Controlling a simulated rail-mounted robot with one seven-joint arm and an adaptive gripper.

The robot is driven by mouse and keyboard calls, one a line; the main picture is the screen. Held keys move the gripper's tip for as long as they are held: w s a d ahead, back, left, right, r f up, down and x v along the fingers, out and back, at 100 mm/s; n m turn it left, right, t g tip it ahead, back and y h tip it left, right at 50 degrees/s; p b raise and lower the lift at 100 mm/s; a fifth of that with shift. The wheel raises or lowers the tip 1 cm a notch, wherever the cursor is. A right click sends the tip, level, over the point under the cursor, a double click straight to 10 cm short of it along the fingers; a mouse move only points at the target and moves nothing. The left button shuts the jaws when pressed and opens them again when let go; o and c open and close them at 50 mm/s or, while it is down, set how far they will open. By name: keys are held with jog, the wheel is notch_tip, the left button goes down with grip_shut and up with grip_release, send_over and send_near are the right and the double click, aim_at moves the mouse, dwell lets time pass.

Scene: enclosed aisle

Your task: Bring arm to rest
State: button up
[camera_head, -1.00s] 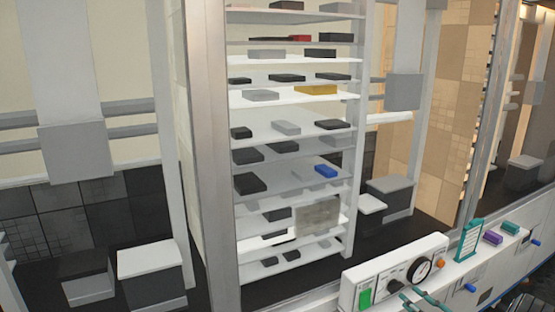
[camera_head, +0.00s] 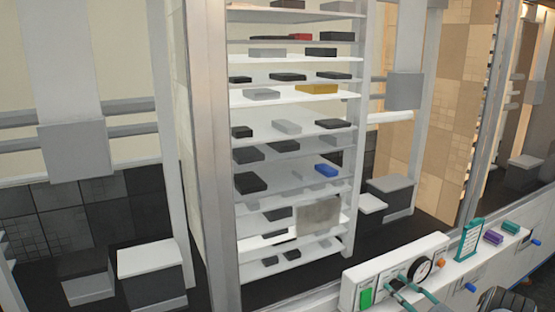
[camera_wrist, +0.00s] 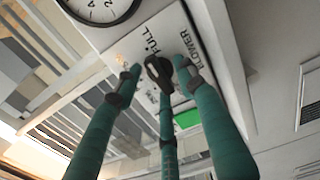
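My gripper (camera_wrist: 159,68) has teal fingers with dark bands, reaching up the wrist view to the control panel (camera_wrist: 108,38). The side fingertips stand apart, one on each side of a dark knob (camera_wrist: 158,72), with a third finger between and below them. I cannot tell whether any finger touches the knob. In the head view my gripper (camera_head: 406,288) is at the lower right, its teal fingers in front of the white control panel (camera_head: 437,243). The fingers partly hide the knob there.
The panel has a round gauge (camera_head: 420,268), a green switch (camera_head: 366,298) and an orange knob (camera_head: 439,264). A tall shelf (camera_head: 350,160) with several small boxes stands behind a grey post (camera_head: 212,150).

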jog(key=n, duration=0.2)
jog(key=shift+s+n, duration=0.1)
jog(key=shift+n, duration=0.2)
jog(key=n, duration=0.2)
jog(key=shift+a+f+n, duration=0.1)
jog(key=shift+n, duration=0.3)
jog(key=b+v, duration=0.2)
jog(key=v, duration=0.8)
jog(key=shift+s, duration=0.2)
